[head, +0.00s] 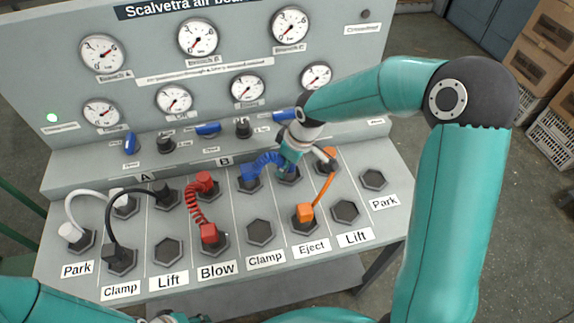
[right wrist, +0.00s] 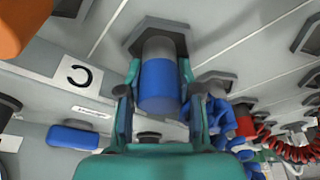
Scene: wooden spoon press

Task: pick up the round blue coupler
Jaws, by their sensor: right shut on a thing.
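The round blue coupler (right wrist: 160,85) shows in the right wrist view as a blue cylinder with a grey end. Its grey end is at a dark hexagonal socket (right wrist: 150,28); I cannot tell whether it is fully seated. My right gripper (right wrist: 156,92) is shut on the coupler, one finger on each side. In the head view my right gripper (head: 289,160) reaches down to the back row of sockets, mostly hiding the coupler. A coiled blue hose (head: 267,161) runs left from it to a blue end at the neighbouring socket.
The red coiled hose (head: 193,205) stands left of the blue one. The orange hose (head: 324,188) passes close on the right. Black and white hoses are at the left. The gauge panel (head: 240,70) rises behind. Front sockets labelled Lift and Clamp are empty.

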